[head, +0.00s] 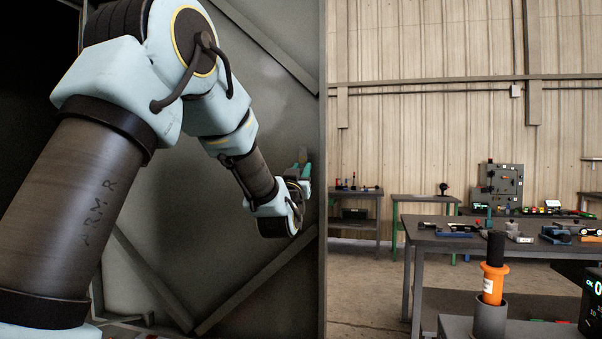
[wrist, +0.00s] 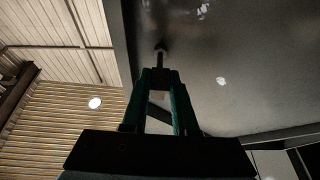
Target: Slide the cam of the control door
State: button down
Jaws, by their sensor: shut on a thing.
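The control door (head: 215,235) is a large grey panel with diagonal braces, filling the left half of the head view behind my arm. It also shows in the wrist view (wrist: 230,60) as a dark panel. My gripper (head: 304,168) is near the door's right edge. In the wrist view my gripper (wrist: 159,74) has its green fingers converging and shut on a small dark stem, which looks like the cam (wrist: 160,50), close to the door's edge. The fingers and distance hide most of the cam in the head view. How far it is slid cannot be told.
Right of the door, a workbench (head: 480,247) holds several small parts. An orange and black tool (head: 493,280) stands in a grey holder (head: 490,320) at the front right. A control box (head: 502,186) stands farther back. Open floor lies between the door and the workbench.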

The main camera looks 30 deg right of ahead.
jog(key=shift+f, duration=0.45)
jog(key=c, duration=0.9)
grip_release()
jog(key=shift+o, duration=1.1)
jog(key=shift+r, duration=0.2)
jog(key=b+v, duration=0.4)
jog(key=v, duration=0.6)
jog(key=shift+s+a, duration=0.2)
jog(key=shift+s, duration=0.15)
